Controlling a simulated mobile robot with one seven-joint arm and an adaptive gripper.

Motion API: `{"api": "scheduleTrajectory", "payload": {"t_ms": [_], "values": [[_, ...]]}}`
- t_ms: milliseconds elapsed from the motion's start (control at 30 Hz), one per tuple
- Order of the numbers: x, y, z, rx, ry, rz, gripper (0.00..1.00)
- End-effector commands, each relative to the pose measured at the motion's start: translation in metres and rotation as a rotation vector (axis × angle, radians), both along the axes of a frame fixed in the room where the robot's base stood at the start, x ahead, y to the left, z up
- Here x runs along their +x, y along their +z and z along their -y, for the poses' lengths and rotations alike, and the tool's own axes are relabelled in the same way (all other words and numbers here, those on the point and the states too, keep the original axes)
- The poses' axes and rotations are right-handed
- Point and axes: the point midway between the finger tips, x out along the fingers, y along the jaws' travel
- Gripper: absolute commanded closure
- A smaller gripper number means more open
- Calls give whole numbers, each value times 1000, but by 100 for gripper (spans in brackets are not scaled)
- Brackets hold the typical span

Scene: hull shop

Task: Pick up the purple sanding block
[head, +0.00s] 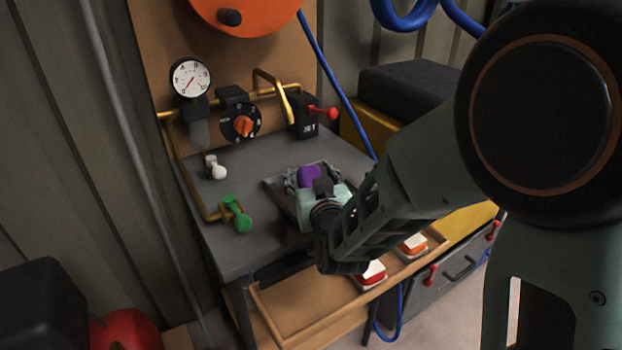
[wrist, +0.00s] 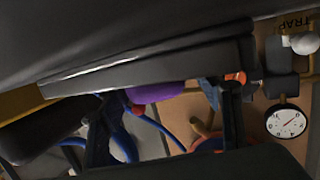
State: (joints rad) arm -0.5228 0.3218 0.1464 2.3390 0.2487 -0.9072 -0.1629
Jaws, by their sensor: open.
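The purple sanding block (head: 309,175) lies at a shallow grey tray (head: 274,184) on the grey bench top. My gripper (head: 312,182) is open and low over the tray, with its fingers on either side of the block in the head view. The gripper body hides the near part of the block and much of the tray. In the wrist view the purple block (wrist: 158,92) shows between my two dark fingers (wrist: 165,118), partly covered by a dark grey edge. I cannot tell whether the fingers touch it.
A green valve handle (head: 237,214) and a white-knobbed fitting (head: 215,168) stand on the left of the bench (head: 240,250). Behind are a gauge (head: 191,78), an orange dial (head: 241,124) and a red-handled valve box (head: 307,117). A wooden shelf (head: 300,312) below holds red and orange items.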

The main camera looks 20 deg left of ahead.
Motion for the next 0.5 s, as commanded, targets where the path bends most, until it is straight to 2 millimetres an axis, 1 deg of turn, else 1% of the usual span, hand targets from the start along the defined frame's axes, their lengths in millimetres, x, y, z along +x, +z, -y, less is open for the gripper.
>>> {"api": "scheduleTrajectory", "payload": {"t_ms": [67,500], "values": [[0,0,0,0,0,0,40],[0,0,0,0,0,1,89]]}}
